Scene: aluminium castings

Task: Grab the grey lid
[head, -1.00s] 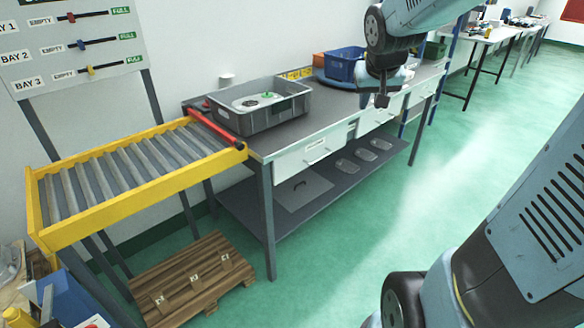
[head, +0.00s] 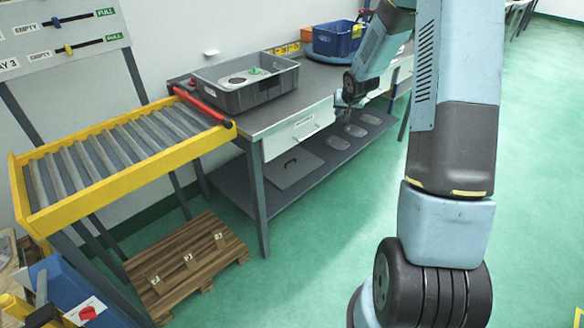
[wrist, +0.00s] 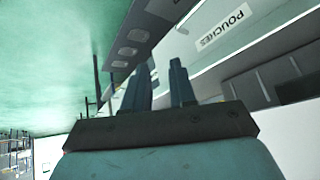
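The lower shelf (head: 250,200) also carries several clear trays (head: 340,141), right of the lid. The workbench (head: 262,128) overhangs it, with a grey crate (head: 240,97) on top. A roller conveyor (head: 110,155) and wooden pallet (head: 185,262) stand left. Green floor is clear in front.

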